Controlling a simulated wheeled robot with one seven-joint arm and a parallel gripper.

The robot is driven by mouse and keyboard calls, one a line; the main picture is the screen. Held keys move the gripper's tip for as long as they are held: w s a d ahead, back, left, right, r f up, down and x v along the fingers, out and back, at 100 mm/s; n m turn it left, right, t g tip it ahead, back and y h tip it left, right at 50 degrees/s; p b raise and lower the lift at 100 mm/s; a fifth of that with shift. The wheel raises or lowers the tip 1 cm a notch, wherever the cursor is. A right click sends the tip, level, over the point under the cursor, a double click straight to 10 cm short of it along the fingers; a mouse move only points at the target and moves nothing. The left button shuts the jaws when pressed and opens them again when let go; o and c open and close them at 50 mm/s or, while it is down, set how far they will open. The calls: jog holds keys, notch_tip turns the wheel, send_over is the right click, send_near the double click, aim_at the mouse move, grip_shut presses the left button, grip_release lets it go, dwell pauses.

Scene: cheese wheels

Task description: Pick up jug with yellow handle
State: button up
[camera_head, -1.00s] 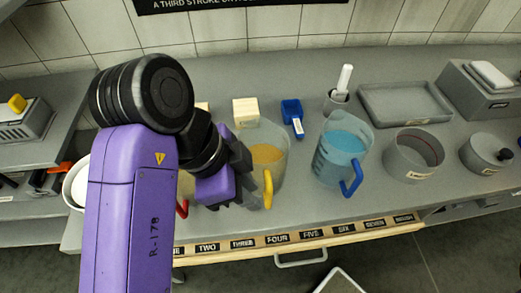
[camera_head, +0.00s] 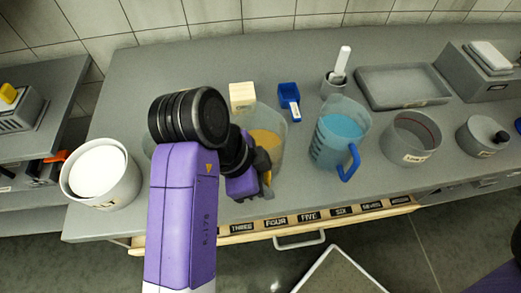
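The jug with the yellow handle (camera_head: 273,121) is a clear jug with yellowish contents, standing on the grey counter. Its yellow handle (camera_head: 267,191) faces the front of the counter and is mostly covered by my gripper. My purple and black gripper (camera_head: 261,173) is at the handle, at the jug's front left. The fingers are dark and overlap the handle in the picture, so I cannot tell whether they are open, shut or touching it.
A jug with blue contents and a blue handle (camera_head: 339,137) stands to the right. A cream block (camera_head: 242,96) and blue scoop (camera_head: 289,97) lie behind. A grey pot (camera_head: 412,138) is farther right, a white-filled tub (camera_head: 127,184) at left. Numbered labels line the front edge.

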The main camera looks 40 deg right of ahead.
grip_shut()
jog(key=shift+r, duration=0.1)
dwell(1.2)
